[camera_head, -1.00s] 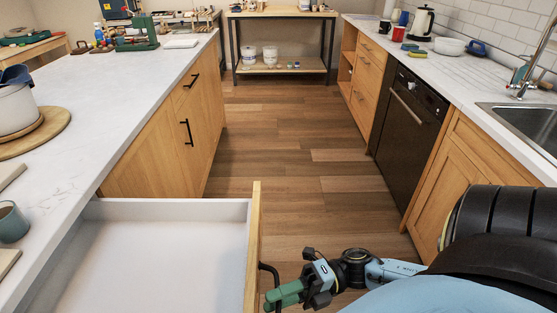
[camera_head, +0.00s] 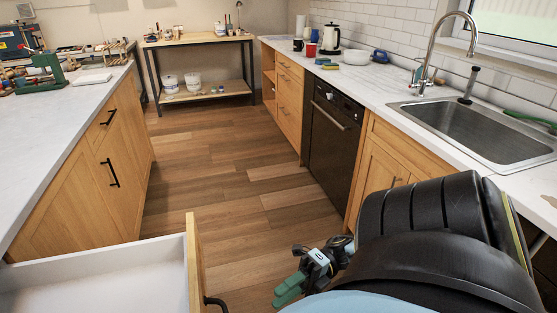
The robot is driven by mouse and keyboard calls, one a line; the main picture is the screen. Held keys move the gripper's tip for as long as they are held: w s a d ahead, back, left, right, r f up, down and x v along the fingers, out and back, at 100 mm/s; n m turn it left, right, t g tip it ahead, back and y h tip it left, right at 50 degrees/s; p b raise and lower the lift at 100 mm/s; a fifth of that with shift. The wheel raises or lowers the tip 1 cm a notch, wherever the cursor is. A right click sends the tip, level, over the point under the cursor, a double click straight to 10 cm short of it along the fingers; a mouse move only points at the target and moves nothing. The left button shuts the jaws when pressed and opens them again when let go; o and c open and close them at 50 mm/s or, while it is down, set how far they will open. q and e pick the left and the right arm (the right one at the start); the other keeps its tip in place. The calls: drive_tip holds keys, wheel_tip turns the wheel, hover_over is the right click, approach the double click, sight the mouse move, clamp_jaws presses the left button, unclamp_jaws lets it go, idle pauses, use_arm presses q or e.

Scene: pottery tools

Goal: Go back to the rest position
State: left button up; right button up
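My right gripper (camera_head: 289,291) shows at the bottom, with green fingers and a dark body. It is to the right of the open drawer's dark handle (camera_head: 214,303) and apart from it. Its fingers look close together, and I cannot tell whether they are open or shut. I see nothing held in them. My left gripper is not in view. The open drawer (camera_head: 110,280) has white inner walls and a wooden front, and its visible part is empty.
A white counter (camera_head: 60,110) over wooden cabinets runs along the left. A wooden workbench (camera_head: 198,40) stands at the back. The wooden floor (camera_head: 225,180) between is clear.

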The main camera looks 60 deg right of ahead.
drive_tip(key=shift+w+f, duration=0.1)
idle(0.4)
drive_tip(key=w+d+f+m+t+h, duration=0.2)
drive_tip(key=d+f+m+t+h, duration=0.1)
drive_tip(key=f+m+h, duration=0.55)
drive_tip(key=w+d+f+m+t+h, duration=0.1)
drive_tip(key=d+f+m+t+h, duration=0.35)
drive_tip(key=f+m, duration=0.75)
drive_tip(key=s+a+f+m+g+h, duration=0.2)
drive_tip(key=s+f+g+h, duration=0.15)
drive_tip(key=f, duration=0.35)
drive_tip(key=s+a+f+m+g+h, duration=0.2)
drive_tip(key=s+f+g, duration=0.2)
drive_tip(key=f, duration=0.3)
drive_tip(key=s+a+f+m+g, duration=0.2)
drive_tip(key=s+a+f+g, duration=0.1)
drive_tip(key=s, duration=0.3)
drive_tip(key=s+a+f+m+g, duration=0.2)
drive_tip(key=s+a+f+g, duration=0.1)
drive_tip(key=s, duration=0.3)
drive_tip(key=shift+a+f, duration=0.35)
drive_tip(key=shift+f, duration=0.2)
drive_tip(key=shift+m, duration=0.25)
